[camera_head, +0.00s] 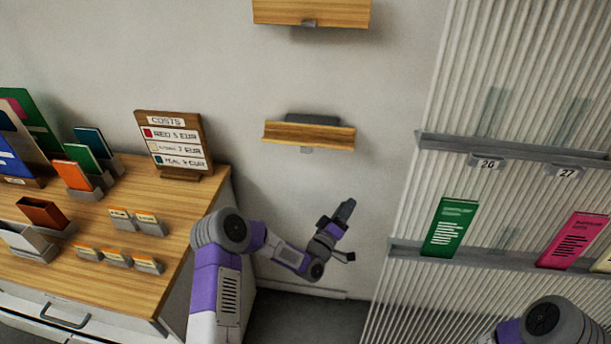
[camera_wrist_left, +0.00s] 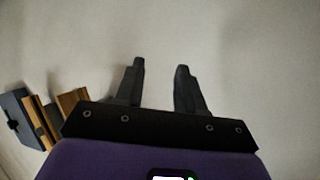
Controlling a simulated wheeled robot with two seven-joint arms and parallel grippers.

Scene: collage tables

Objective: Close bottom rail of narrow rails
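Two short wooden rails hang on the plain wall in the head view. The upper rail (camera_head: 312,13) is cut by the top edge. The lower rail (camera_head: 308,137) has a grey piece (camera_head: 313,118) showing behind its top edge and a small grey tab below. I cannot tell whether it is open or shut. My left gripper (camera_head: 347,233) is below and slightly right of the lower rail, apart from it. Its fingers stand apart and empty in the left wrist view (camera_wrist_left: 160,65). A wood and grey piece (camera_wrist_left: 40,122) shows at that view's left; which rail it is, I cannot tell. My right gripper is out of view.
A wooden-topped cabinet (camera_head: 165,275) with card holders and a costs sign (camera_head: 174,144) stands left. A ribbed panel (camera_head: 400,310) with grey shelves (camera_head: 440,143), a green card (camera_head: 450,228) and a pink card (camera_head: 572,241) stands right. The wall around the lower rail is clear.

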